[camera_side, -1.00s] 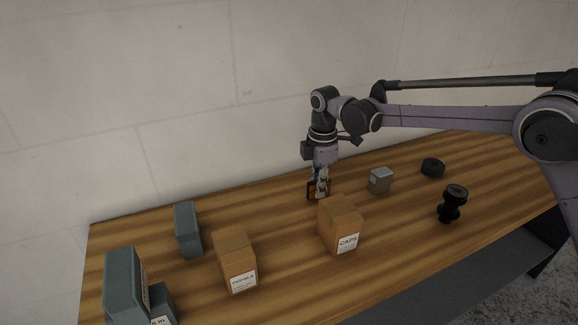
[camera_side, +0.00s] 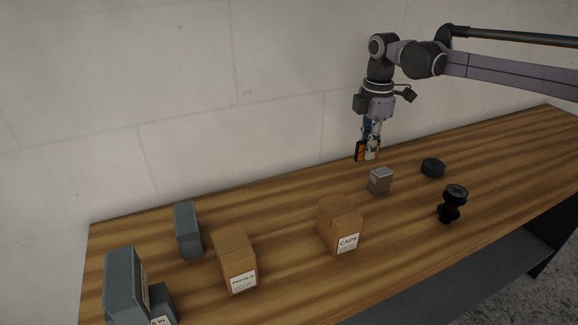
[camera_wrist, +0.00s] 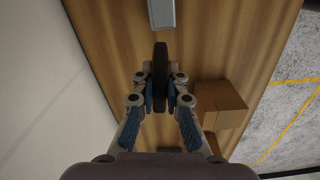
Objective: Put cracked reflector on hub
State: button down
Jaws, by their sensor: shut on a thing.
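In the wrist view, the reflector (camera_wrist: 160,64) shows edge-on as a thin dark shape between the fingertips (camera_wrist: 160,98). Any crack is too small to see. The hub (camera_side: 450,205), a black spool-like part with a wide round top, stands on the table to the right of my gripper and nearer the camera. The hub does not show in the wrist view.
The small grey box (camera_side: 380,181) stands just below the reflector. A black round part (camera_side: 432,168) lies behind the hub. The CAPS box (camera_side: 338,222), the PEDALS box (camera_side: 235,260) and grey-blue boxes (camera_side: 187,230) stand to the left. The table's right end is clear.

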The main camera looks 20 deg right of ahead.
jog(key=s+d+r, duration=0.3)
jog(key=s+d, duration=0.2)
jog(key=d, duration=0.2)
jog(key=s+d+r, duration=0.3)
jog(key=s+d, duration=0.2)
jog(key=d, duration=0.1)
jog(key=s+d+r+n, duration=0.1)
jog(key=s+d+r, duration=0.1)
jog(key=s+d, duration=0.35)
jog(key=s+d+r+n, duration=0.1)
jog(key=s+d+r, duration=0.15)
jog(key=s, duration=0.65)
send_over(457, 191)
notch_tip(457, 191, down, 8)
jog(key=shift+r, duration=0.15)
jog(key=shift+f, duration=2.05)
jog(key=shift+f, duration=0.1)
jog(key=c, duration=1.4)
grip_release()
